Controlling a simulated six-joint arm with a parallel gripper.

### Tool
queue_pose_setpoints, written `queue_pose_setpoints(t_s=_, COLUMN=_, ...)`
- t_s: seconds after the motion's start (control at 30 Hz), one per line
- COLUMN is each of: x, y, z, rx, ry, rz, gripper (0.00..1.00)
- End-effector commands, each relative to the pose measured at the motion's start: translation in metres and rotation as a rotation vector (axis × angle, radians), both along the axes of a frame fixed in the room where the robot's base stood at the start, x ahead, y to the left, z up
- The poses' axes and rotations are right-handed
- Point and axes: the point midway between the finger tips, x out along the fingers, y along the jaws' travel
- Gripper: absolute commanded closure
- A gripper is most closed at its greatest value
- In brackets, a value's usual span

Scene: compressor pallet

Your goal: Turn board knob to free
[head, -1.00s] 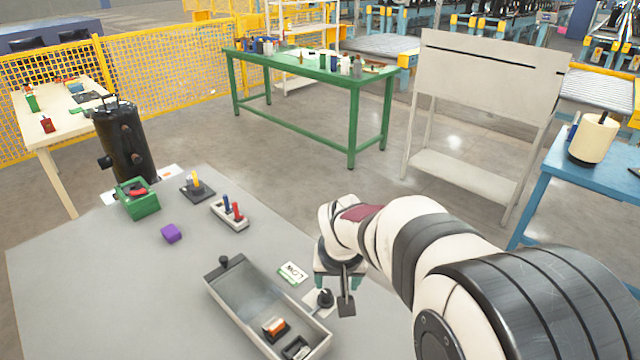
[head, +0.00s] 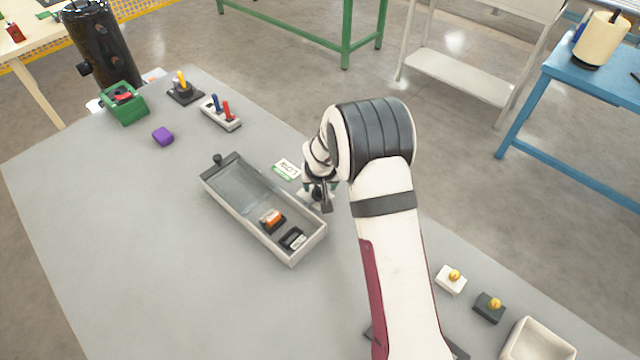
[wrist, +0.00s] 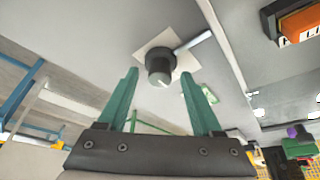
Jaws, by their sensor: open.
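The board knob (wrist: 158,66) is black and round with a pale mark, on a white square plate (wrist: 185,58) in the wrist view. In the head view my wrist hides most of the knob. My gripper (wrist: 158,76) is open. Its two green fingers point towards the knob, one on each side of it in the picture; I cannot tell whether the tips reach around it. Nothing is held. In the head view my gripper (head: 318,192) is low over the table, just right of the grey tray.
The long grey tray (head: 222,205) holds an orange-topped switch (head: 272,220) and a black one (head: 293,240). A card reading LOW (head: 287,169) lies by the gripper. A purple block (head: 163,137) and a green box (head: 124,103) stand at left. The table's left front is clear.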

Motion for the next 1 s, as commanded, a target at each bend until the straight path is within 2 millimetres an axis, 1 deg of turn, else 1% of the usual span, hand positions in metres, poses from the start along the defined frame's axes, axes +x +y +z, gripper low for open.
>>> queue_pose_setpoints(t_s=0.13, x=0.0000, y=-0.0001, z=0.0003, rx=0.000, ry=0.000, rz=0.000, gripper=0.33)
queue_pose_setpoints(t_s=0.17, x=0.0000, y=-0.0001, z=0.0003, rx=0.000, ry=0.000, rz=0.000, gripper=0.35)
queue_pose_setpoints(t_s=0.2, x=-0.0001, y=-0.0001, z=0.0004, rx=0.000, ry=0.000, rz=0.000, gripper=0.42)
queue_pose_setpoints(t_s=0.27, x=-0.0001, y=-0.0001, z=0.0005, rx=0.000, ry=0.000, rz=0.000, gripper=0.53)
queue_pose_setpoints(t_s=0.3, x=-0.0001, y=-0.0001, z=0.0005, rx=0.000, ry=0.000, rz=0.000, gripper=0.60)
queue_pose_setpoints(t_s=0.47, x=-0.0001, y=-0.0001, z=0.0006, rx=0.000, ry=0.000, rz=0.000, gripper=0.89)
queue_pose_setpoints(t_s=0.5, x=-0.0002, y=-0.0001, z=0.0007, rx=0.000, ry=0.000, rz=0.000, gripper=0.96)
queue_pose_setpoints(t_s=0.53, x=-0.0002, y=-0.0001, z=0.0007, rx=0.000, ry=0.000, rz=0.000, gripper=1.00)
queue_pose_setpoints(t_s=0.8, x=-0.0003, y=-0.0002, z=0.0009, rx=0.001, ry=0.000, rz=0.009, gripper=1.00)
queue_pose_setpoints(t_s=1.0, x=0.0001, y=-0.0011, z=0.0011, rx=0.002, ry=-0.001, rz=0.077, gripper=1.00)
